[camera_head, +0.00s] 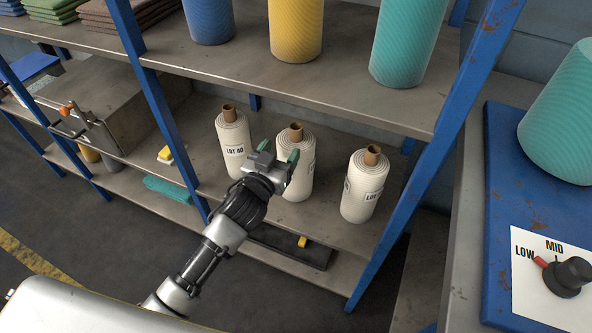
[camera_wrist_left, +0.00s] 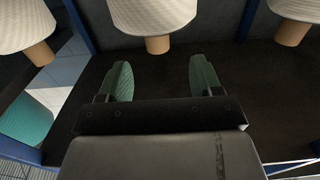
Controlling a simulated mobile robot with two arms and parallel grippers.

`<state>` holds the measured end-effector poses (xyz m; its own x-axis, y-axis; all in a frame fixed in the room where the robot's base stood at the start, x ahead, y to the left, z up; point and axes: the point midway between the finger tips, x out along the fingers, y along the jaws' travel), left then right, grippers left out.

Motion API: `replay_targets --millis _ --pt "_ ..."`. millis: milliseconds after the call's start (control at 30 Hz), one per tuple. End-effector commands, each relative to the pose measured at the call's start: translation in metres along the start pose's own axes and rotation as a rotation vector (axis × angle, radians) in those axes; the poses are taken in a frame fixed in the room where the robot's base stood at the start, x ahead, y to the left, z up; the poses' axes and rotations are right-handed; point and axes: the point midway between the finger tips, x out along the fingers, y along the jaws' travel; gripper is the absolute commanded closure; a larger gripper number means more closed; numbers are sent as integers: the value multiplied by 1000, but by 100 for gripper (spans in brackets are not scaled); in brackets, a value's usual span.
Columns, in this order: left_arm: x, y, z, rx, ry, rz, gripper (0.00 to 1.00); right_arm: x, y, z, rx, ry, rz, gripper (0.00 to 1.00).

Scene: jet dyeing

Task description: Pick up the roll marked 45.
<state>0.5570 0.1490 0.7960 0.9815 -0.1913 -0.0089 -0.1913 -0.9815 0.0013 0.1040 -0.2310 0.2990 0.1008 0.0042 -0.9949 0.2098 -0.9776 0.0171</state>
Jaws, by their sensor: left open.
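Three white rolls with brown cores stand upright on the middle shelf. The left roll (camera_head: 233,148) is marked LOT 40. The middle roll (camera_head: 298,184) is partly hidden behind my gripper, and its number cannot be read. The right roll (camera_head: 358,200) shows only part of its label, so I cannot tell which roll is marked 45. My left gripper (camera_head: 278,160) is open and empty, in front of the middle roll. In the left wrist view its green fingertips (camera_wrist_left: 162,80) are apart, with the middle roll (camera_wrist_left: 152,16) beyond them, between their lines. My right gripper is not in view.
Blue shelf posts (camera_head: 160,120) stand left and right of the rolls. The upper shelf (camera_head: 330,82) holds blue, yellow and teal rolls above them. A blue bench (camera_head: 510,190) with a dial (camera_head: 568,275) is at the right. Gaps separate the three white rolls.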

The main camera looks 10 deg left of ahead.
Motion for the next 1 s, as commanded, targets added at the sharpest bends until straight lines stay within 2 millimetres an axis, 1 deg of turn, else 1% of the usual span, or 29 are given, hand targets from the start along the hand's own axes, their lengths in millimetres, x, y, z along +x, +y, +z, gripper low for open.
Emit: replay_targets --millis 67,200,300,467,733,833,1000 --pt "11 0 -5 -1 12 1 35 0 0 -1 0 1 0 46" --pt "35 1 -5 0 10 1 35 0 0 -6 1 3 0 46" --pt "47 0 -4 0 9 0 35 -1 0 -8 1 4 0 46" --pt "57 1 -4 -1 9 0 35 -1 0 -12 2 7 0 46" --pt "96 3 -2 0 8 0 35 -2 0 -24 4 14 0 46" --pt "103 3 -2 0 7 0 35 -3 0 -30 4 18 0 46" --pt "105 3 -3 -1 7 1 35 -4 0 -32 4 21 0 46"
